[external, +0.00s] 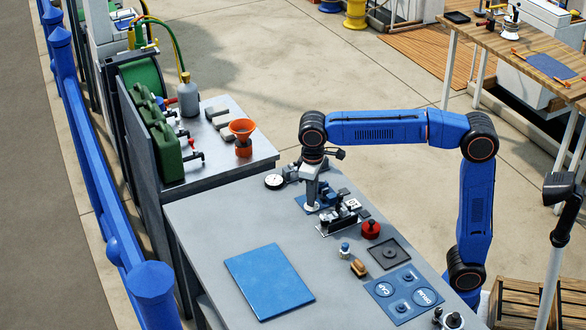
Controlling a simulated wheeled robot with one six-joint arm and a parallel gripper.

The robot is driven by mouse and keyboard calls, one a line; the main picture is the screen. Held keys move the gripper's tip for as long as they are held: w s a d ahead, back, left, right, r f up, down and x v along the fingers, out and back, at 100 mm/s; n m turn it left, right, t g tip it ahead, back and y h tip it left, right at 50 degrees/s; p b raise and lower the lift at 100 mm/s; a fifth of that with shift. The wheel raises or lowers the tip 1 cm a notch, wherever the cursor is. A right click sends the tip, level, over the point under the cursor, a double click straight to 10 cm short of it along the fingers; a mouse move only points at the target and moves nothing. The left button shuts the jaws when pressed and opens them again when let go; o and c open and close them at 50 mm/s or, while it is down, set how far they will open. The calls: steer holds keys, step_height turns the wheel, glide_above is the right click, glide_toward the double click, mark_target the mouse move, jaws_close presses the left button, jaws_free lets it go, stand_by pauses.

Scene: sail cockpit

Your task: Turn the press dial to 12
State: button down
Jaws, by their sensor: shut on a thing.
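My gripper (312,200) points straight down over the back part of the grey bench. It is shut on what looks like the press dial (313,208), a small pale round part at the blue press base (301,203). The fingers hide most of the dial, and its numbers and pointer are too small to read. A round white-faced gauge (274,182) with a dark rim sits just left of the gripper, by grey metal fittings.
Right of the gripper stand a small metal fixture (341,217) and a red round pot (371,229). Nearer are a dark square tray (390,252), a brown-handled item (358,268) and a blue labelled panel (404,293). A blue mat (269,287) lies empty at front left.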

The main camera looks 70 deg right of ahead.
steer(key=shift+n, duration=2.2)
steer(key=c, duration=1.7)
jaws_free()
steer(key=r, duration=1.7)
steer(key=shift+a+r, duration=0.2)
